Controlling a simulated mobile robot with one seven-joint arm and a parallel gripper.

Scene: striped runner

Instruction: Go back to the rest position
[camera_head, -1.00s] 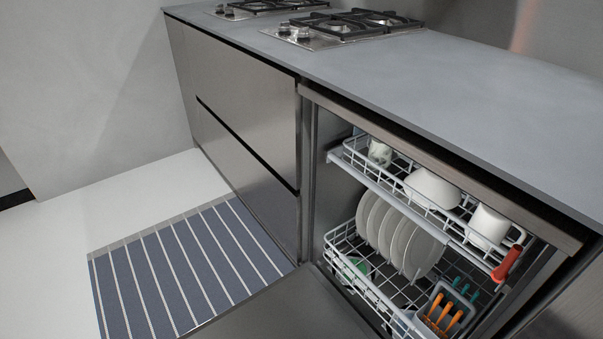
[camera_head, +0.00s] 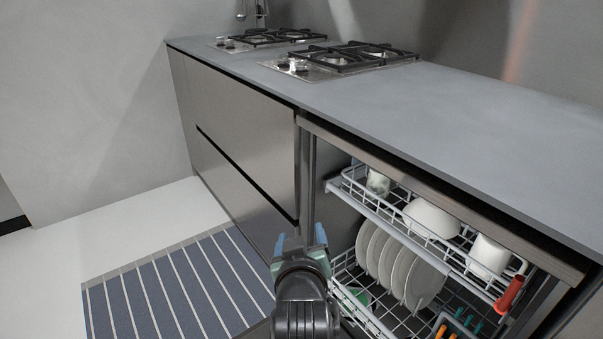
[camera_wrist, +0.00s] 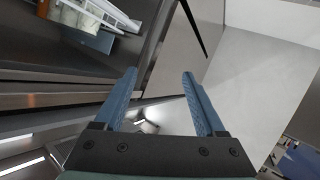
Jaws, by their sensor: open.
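My gripper (camera_head: 300,241) is in the lower middle of the head view, in front of the dishwasher's left edge. Its two blue fingers are apart with nothing between them. The fingers also show spread and empty in the wrist view (camera_wrist: 160,90). The open dishwasher has a pulled-out upper rack (camera_head: 398,231) and a lower rack (camera_head: 362,312). My gripper hides part of the lower rack's left side and of the door.
White plates (camera_head: 385,264) stand in the lower rack. A bowl (camera_head: 432,216) and cups are in the upper rack. The grey counter (camera_head: 450,110) carries gas hobs (camera_head: 345,58). A striped runner (camera_head: 175,290) lies on the open floor at left.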

